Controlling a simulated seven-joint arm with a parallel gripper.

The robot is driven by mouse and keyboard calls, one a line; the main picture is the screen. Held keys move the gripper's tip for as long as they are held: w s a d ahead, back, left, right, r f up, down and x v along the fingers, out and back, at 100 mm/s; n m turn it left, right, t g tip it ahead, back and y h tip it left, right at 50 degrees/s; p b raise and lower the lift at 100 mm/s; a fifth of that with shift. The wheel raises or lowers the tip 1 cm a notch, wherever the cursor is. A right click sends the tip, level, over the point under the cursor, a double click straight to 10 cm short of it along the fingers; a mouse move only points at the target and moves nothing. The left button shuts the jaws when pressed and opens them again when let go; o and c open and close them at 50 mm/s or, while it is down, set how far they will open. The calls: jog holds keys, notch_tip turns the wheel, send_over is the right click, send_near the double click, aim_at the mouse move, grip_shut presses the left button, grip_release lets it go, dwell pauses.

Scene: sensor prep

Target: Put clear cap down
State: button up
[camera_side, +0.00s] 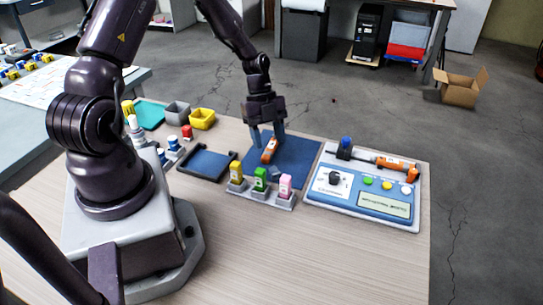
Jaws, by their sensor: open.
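My gripper (268,138) is open above the blue mat (302,152), its fingers pointing down. An orange sensor-like piece with a pale label (269,150) is on the mat, directly below and between the fingertips. Whether the fingers touch it cannot be told. I cannot make out a clear cap for certain; it may be too small or hidden by the fingers.
A dark shallow tray (181,174) lies left of the mat. A rack (258,198) with yellow, green and pink pieces stands in front. A blue-and-white test device (345,205) with an orange piece (396,164) is on the right. Yellow (202,118) and grey bins stand behind left. The front table is clear.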

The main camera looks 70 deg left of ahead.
jog(key=s+d+r+n+y, duration=0.1)
jog(key=d+r+n+y, duration=0.15)
jog(key=r, duration=0.45)
jog(key=s+d+r+n+t+y, duration=0.1)
jog(key=d+r+n, duration=0.15)
jog(key=r, duration=0.35)
jog(key=s+d+r+n+y, duration=0.1)
jog(key=s+r+n, duration=0.15)
jog(key=r, duration=0.45)
jog(key=s+d+r+n+t, duration=0.4)
jog(key=s+d+r+n, duration=0.2)
jog(key=n, duration=0.4)
jog(key=s+r, duration=0.1)
jog(key=s, duration=0.1)
jog(key=shift+s+d+r+t, duration=0.15)
jog(key=shift+s+d+t, duration=0.15)
jog(key=shift+d, duration=0.1)
